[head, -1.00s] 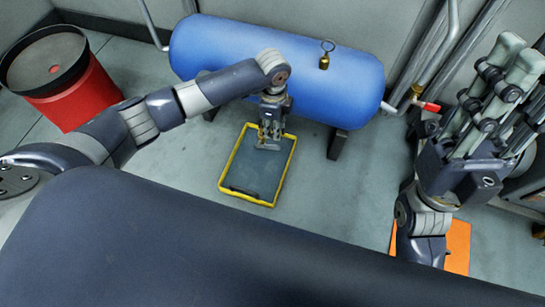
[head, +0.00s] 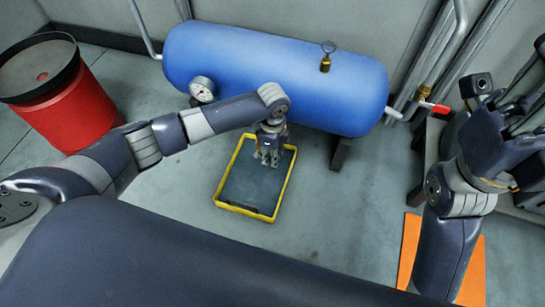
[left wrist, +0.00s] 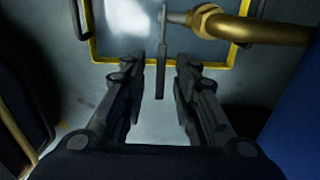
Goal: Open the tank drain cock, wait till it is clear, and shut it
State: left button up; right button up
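The blue tank (head: 280,65) lies across the back in the head view. In the left wrist view, the brass drain cock (left wrist: 228,25) comes in from the right, with a thin grey lever (left wrist: 161,72) hanging from its end. My left gripper (head: 269,160) is under the tank's front side. Its two fingers (left wrist: 160,68) are apart on either side of the lever, with a gap showing on both sides. The yellow-rimmed tray (head: 232,208) is on the floor below. A bright patch on it may be water or glare. My right gripper (head: 520,105) is raised at far right, partly cut off.
A pressure gauge (head: 202,88) is on the tank's front and a brass ring-pull valve (head: 326,62) on top. A red-handled valve (head: 433,107) is at the tank's right. A red bin (head: 70,112) stands left. An orange mat (head: 411,240) lies right; floor between is clear.

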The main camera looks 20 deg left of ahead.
pick_arm(q)
jog(key=shift+f, duration=0.35)
jog(key=shift+c, duration=0.4)
grip_shut()
